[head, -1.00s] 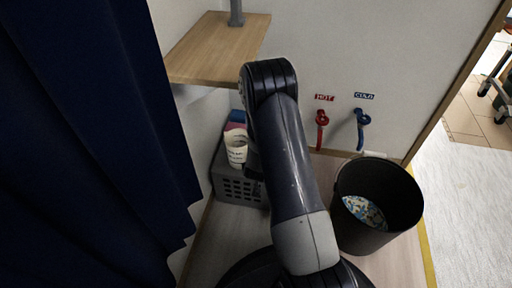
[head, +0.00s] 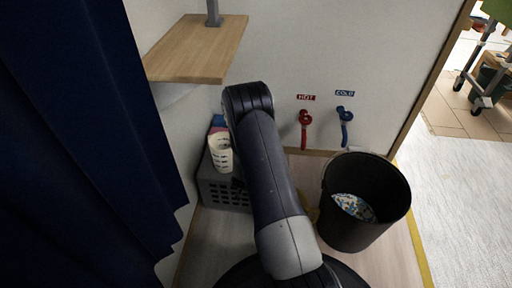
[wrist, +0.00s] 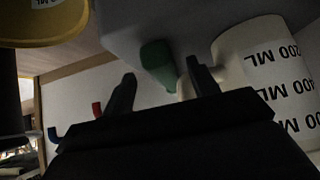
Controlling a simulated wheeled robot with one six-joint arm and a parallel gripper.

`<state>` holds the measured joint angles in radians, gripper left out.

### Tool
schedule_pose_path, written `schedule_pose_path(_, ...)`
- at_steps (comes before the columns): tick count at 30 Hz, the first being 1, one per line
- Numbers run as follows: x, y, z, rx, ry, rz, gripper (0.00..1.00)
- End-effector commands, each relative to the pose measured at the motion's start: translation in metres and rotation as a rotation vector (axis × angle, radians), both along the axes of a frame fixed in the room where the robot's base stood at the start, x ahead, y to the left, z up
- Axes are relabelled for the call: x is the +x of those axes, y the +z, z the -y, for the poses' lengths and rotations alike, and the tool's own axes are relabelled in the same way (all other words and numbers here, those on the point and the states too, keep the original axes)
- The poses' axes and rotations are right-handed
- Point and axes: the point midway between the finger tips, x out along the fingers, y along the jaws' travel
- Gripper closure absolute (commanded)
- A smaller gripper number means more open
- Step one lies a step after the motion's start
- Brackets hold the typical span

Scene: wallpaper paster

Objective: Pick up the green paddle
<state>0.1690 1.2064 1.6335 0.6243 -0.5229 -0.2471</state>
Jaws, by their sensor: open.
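A dark green object, likely the green paddle (wrist: 156,60), shows in the wrist view just beyond the gap between my fingers, against a grey surface. Its full shape is blurred and partly hidden. My gripper (wrist: 161,70) is open, its two dark fingers apart with nothing clearly held. The right finger is close to the green object and to the handle of a white measuring cup (wrist: 262,80); I cannot tell whether they touch. In the head view my arm hides the gripper and the green object.
The cup (head: 220,152) stands at a grey crate (head: 222,192) in the corner. A dark bin (head: 352,235) stands right of my arm. A wooden shelf (head: 190,50) is above, a blue curtain (head: 80,150) at left. Red (head: 305,118) and blue (head: 345,115) taps are on the wall.

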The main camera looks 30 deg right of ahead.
Motion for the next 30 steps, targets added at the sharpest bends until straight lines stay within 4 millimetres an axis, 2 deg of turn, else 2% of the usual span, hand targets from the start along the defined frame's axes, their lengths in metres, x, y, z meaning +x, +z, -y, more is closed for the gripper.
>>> schedule_pose_path(1, 0.004, -0.010, 0.003, 0.000, -0.001, 0.001, 0.44)
schedule_pose_path(4, 0.011, -0.017, 0.008, 0.000, 0.000, 0.000, 0.44)
schedule_pose_path(13, 0.014, -0.017, 0.010, -0.001, 0.001, 0.000, 0.44)
schedule_pose_path(30, 0.014, -0.017, 0.010, -0.001, 0.001, 0.000, 0.89)
